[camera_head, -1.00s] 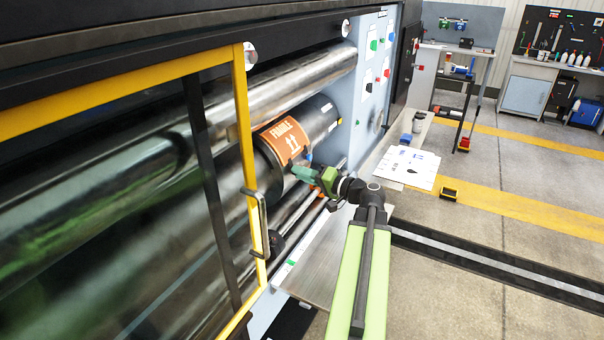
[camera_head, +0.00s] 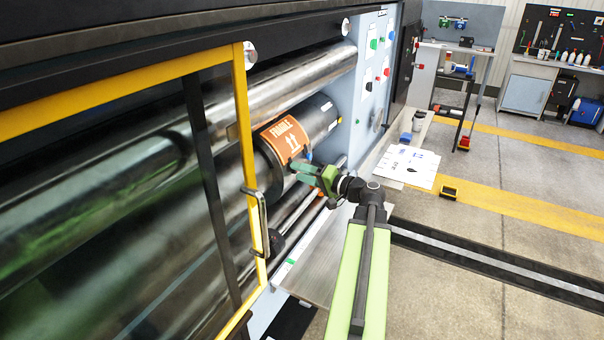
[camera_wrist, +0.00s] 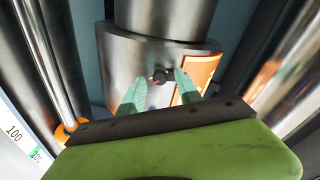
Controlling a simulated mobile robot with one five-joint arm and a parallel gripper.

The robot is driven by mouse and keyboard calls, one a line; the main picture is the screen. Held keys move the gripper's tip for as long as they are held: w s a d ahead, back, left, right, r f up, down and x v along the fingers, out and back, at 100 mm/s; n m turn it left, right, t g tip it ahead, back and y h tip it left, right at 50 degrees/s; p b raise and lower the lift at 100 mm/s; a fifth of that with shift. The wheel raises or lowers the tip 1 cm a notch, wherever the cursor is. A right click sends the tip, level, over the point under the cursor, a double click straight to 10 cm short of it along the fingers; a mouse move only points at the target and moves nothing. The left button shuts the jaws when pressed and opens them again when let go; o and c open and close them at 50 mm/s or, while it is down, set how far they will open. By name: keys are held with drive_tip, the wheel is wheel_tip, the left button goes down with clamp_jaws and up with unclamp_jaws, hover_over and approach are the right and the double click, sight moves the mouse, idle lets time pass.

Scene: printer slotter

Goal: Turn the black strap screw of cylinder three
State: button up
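The cylinder (camera_head: 318,120) with the orange FRAGILE label (camera_head: 283,139) lies in the machine, just under a long upper roller. In the wrist view, a small dark round screw with a reddish spot (camera_wrist: 159,76) sits on the metal strap (camera_wrist: 130,62) around the cylinder. My gripper (camera_wrist: 158,88) is open, with its two green fingers on either side of the screw in that view. I cannot tell whether they touch it. In the head view my gripper (camera_head: 303,170) is at the cylinder's front, below the label, and the screw is hidden there.
A yellow-framed door (camera_head: 246,150) with a handle stands left of my arm. A control panel (camera_head: 374,60) with buttons is beyond the cylinder's right end. The floor at right is mostly open.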

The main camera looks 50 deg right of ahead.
drive_tip(key=shift+s, duration=0.1)
drive_tip(key=s+d+r+p, duration=0.1)
drive_tip(key=s+d, duration=0.1)
drive_tip(key=s, duration=1.5)
drive_tip(key=shift+d, duration=0.15)
drive_tip(key=shift+r, duration=0.1)
